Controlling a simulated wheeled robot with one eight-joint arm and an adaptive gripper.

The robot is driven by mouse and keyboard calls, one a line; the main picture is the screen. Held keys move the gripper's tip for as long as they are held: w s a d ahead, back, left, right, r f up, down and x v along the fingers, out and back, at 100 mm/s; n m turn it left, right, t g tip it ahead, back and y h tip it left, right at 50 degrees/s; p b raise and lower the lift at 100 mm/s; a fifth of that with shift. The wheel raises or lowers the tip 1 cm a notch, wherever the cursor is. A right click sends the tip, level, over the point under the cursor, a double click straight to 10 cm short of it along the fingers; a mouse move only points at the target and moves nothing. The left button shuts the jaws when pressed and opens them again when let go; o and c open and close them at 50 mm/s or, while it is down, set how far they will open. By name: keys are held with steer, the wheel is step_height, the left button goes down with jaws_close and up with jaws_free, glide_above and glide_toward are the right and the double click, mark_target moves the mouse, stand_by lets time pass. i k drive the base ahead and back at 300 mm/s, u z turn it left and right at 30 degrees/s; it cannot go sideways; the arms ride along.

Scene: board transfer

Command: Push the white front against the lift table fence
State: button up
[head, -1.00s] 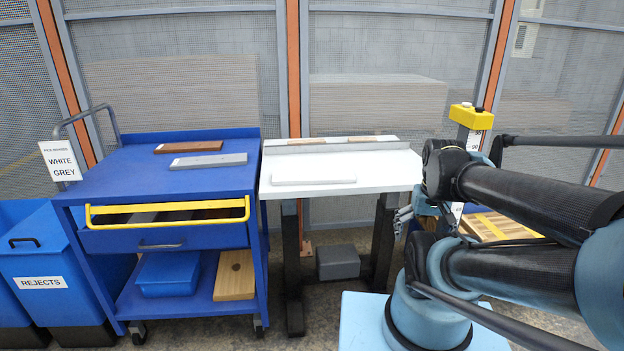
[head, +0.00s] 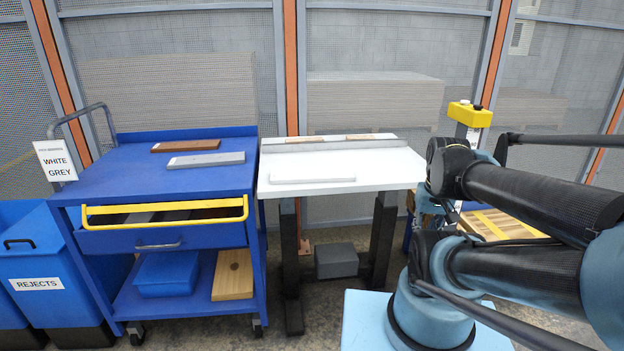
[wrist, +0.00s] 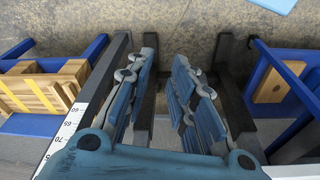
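The white front (head: 312,179) lies flat near the front edge of the white lift table (head: 385,172) in the head view. The grey fence (head: 330,146) runs along the table's back edge, with bare tabletop between it and the front. My gripper is hidden behind my arm in the head view. In the wrist view its two fingers (wrist: 165,95) stand apart with nothing between them, over dark table legs and concrete floor. The white front cannot be made out with certainty in the wrist view.
A blue cart (head: 110,182) stands left of the table, with a brown front (head: 186,145) and a grey front (head: 206,160) on top. A yellow-topped post (head: 470,114) and a wooden pallet (head: 500,222) stand right. A blue rejects bin (head: 38,265) is far left.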

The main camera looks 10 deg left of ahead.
mark_target(326, 174)
steer(key=z, duration=2.25)
steer(key=i, duration=1.1)
steer(key=u, duration=2.95)
